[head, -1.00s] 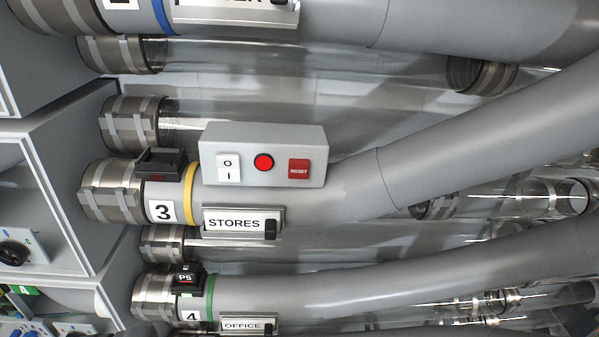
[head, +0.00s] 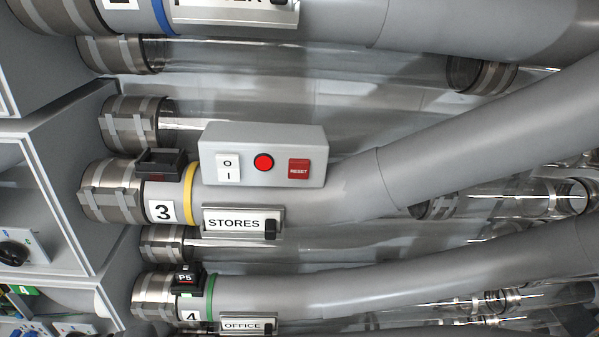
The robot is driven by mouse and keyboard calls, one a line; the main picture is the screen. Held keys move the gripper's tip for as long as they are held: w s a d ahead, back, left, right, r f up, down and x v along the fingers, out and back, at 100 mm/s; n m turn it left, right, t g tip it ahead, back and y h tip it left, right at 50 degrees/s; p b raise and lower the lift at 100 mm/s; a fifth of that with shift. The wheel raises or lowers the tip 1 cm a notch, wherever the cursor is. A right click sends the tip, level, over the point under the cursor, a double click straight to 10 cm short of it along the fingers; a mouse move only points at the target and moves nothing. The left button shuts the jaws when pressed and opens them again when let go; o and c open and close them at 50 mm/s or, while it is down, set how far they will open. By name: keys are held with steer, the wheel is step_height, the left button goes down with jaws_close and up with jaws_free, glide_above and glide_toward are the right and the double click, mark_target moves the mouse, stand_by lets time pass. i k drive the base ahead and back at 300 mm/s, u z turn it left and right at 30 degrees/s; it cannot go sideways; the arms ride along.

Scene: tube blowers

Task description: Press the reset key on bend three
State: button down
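Bend three (head: 345,201) is a grey tube with a number 3 label (head: 161,211), a yellow ring (head: 190,192) and a STORES plate (head: 234,223). A grey control box (head: 263,141) sits on it. On the box face are a white O/I switch (head: 228,168) at the left, a round red lamp (head: 263,162) in the middle, and the dark red RESET key (head: 299,172) at the right. The lamp looks bright red. My gripper is not in the view.
Bend four (head: 340,292), with a green ring and an OFFICE plate (head: 247,326), runs below. Another grey bend (head: 330,22) with a blue ring runs above. Clear tubes (head: 330,68) lie behind. Grey cabinets (head: 75,190) stand at the left. The space in front of the control box looks clear.

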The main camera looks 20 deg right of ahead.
mark_target(298, 170)
steer(key=u, duration=1.05)
steer(key=k, duration=1.2)
steer(key=z, duration=1)
steer(key=i, duration=1)
